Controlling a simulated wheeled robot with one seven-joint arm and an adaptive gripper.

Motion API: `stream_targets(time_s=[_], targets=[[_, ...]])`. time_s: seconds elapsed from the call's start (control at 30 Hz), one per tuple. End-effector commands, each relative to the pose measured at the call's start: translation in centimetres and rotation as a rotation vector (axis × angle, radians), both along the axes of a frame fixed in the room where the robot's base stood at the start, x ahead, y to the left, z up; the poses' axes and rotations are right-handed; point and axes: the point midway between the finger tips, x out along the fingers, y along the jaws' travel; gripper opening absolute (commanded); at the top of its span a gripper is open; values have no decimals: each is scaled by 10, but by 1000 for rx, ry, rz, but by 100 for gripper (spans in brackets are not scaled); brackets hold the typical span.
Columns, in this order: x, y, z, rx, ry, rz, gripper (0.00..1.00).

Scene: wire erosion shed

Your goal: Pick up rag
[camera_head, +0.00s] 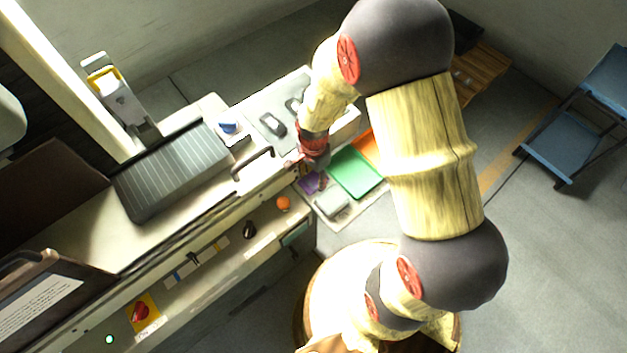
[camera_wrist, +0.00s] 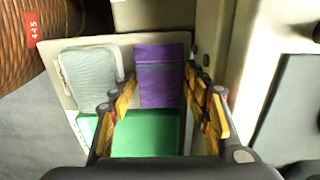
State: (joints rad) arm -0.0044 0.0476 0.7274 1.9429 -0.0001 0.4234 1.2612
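A flat purple piece, which looks like the folded rag (camera_wrist: 161,88), lies on a pale board beside a green sheet or tray (camera_wrist: 148,136). The rag (camera_head: 309,184) also shows in the head view, partly covered by my gripper. My gripper (camera_wrist: 160,84) is open, with its two yellow-padded fingers apart on either side of the rag in the wrist view. Nothing is between the fingers, and the gap above the rag is hard to judge. In the head view my gripper (camera_head: 300,163) is small and its fingers are unclear.
A grey pouch (camera_wrist: 90,78) lies next to the rag. The pale board (camera_head: 348,216) also holds an orange piece (camera_head: 370,148). The machine bench with a dark handle (camera_head: 253,164) borders it on the left.

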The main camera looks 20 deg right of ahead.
Motion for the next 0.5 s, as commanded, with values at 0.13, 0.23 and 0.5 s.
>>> stream_targets(time_s=[0.13,0.23,0.5], targets=[[0,0,0,0,0,0,38],[0,0,0,0,0,0,32],[0,0,0,0,0,0,23]])
